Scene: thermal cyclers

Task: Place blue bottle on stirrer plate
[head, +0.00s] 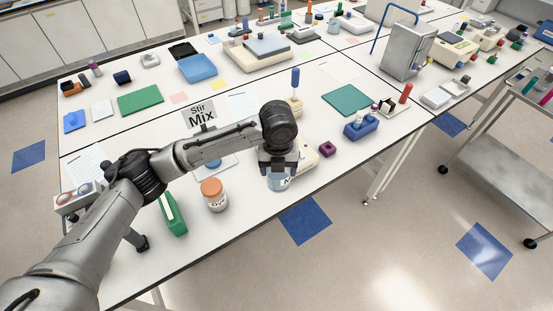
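The blue bottle (279,182), a clear jar with bluish contents and a white label, is near the front edge of the bench. My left gripper (278,168) is directly over it, and its fingers hide the bottle's top. I cannot tell whether they are closed on it or whether the bottle touches the bench. A flat white plate with a blue round spot (214,163) lies left of the gripper, partly behind my arm, near a "Stir Mix" sign (201,115). It may be the stirrer plate. A cream device (308,160) sits right behind the bottle, partly hidden. My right gripper is out of view.
An orange-capped jar (213,195) stands left of the bottle, with a green rack (173,215) further left. A small purple block (327,149) and a blue tube rack (360,127) are to the right. Bare bench lies in front of the orange-capped jar.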

